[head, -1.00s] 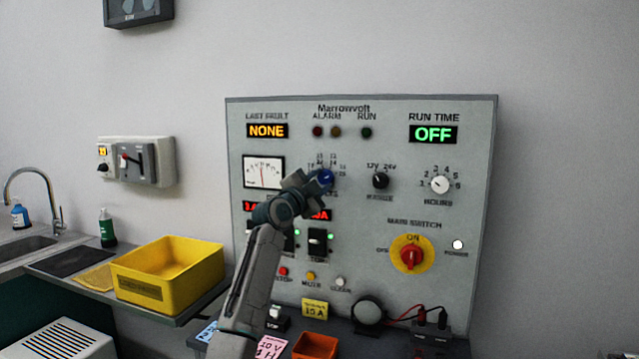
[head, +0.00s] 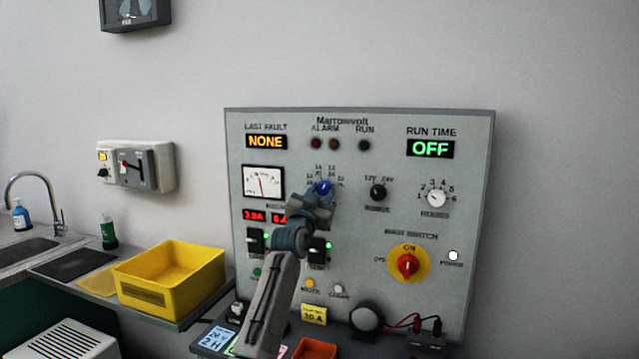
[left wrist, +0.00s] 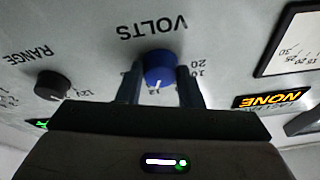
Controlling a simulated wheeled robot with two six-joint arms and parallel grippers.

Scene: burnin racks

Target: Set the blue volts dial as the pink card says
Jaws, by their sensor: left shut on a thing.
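The blue volts dial (head: 325,187) is on the upper middle of the grey panel. My left gripper (head: 319,195) is shut on it, its arm rising from below. In the left wrist view the blue dial (left wrist: 158,66) sits between the two dark fingers of the left gripper (left wrist: 159,80), with VOLTS upside down above it. The dial's white mark points down in that view, toward the gripper body; the number there is hidden. My right gripper is not in view.
A black range knob (head: 378,192), a white hours knob (head: 437,198) and a red main switch (head: 407,265) are to the right. A needle meter (head: 263,182) is left of the dial. A blue card (head: 216,338) and a yellow card (head: 314,314) stand below.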

